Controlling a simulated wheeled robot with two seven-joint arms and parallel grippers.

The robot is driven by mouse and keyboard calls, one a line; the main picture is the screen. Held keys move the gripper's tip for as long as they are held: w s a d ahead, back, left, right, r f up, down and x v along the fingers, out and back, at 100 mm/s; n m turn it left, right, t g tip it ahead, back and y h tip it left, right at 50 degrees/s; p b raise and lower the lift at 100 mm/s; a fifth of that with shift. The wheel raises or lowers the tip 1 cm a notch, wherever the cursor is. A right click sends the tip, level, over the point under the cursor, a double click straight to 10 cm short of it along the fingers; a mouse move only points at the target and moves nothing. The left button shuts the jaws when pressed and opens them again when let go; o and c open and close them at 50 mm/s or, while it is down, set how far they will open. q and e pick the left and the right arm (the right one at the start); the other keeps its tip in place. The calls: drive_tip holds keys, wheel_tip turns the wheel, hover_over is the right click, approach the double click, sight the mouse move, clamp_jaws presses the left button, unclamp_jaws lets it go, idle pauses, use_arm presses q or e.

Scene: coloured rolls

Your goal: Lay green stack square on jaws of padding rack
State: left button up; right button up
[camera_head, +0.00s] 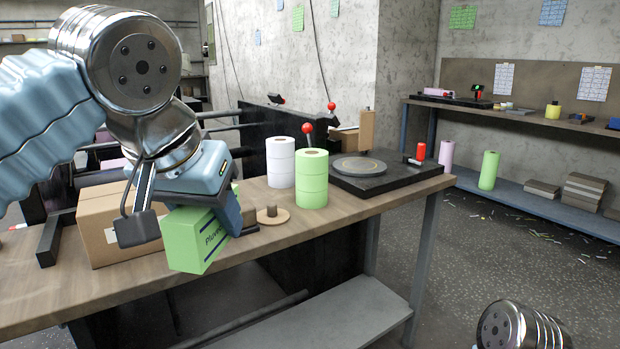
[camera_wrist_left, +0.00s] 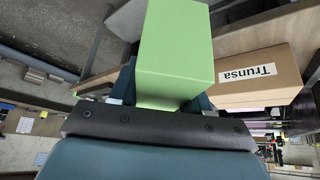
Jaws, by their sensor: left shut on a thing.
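My left gripper (camera_head: 212,214) is shut on a green block (camera_head: 188,242) with dark lettering on its side. The block hangs tilted in front of the table's near edge, next to a cardboard box. The left wrist view shows the green block (camera_wrist_left: 175,55) between the dark blue fingers of my left gripper (camera_wrist_left: 165,85). I cannot tell for sure which thing is the padding rack; a dark upright bracket (camera_head: 48,242) stands at the table's left. My right gripper is out of view.
The table's front strip is clear.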

use_arm(q)
drive_tip(key=shift+s+a+f, duration=0.2)
drive_tip(key=shift+s+f, duration=0.1)
drive_tip(key=shift+f, duration=0.1)
drive_tip(key=w+a+f, duration=0.2)
drive_tip(key=w+f, duration=0.2)
drive_tip(key=f, duration=0.8)
drive_tip(key=w+a+f, duration=0.3)
drive_tip(key=w+f, duration=0.1)
drive_tip(key=f, duration=0.8)
drive_tip(key=w+a+f+m, duration=0.1)
drive_tip(key=w+a+f, duration=0.2)
drive_tip(key=f, duration=1)
drive_tip(key=shift+w+h, duration=0.3)
drive_tip(key=shift+w, duration=0.8)
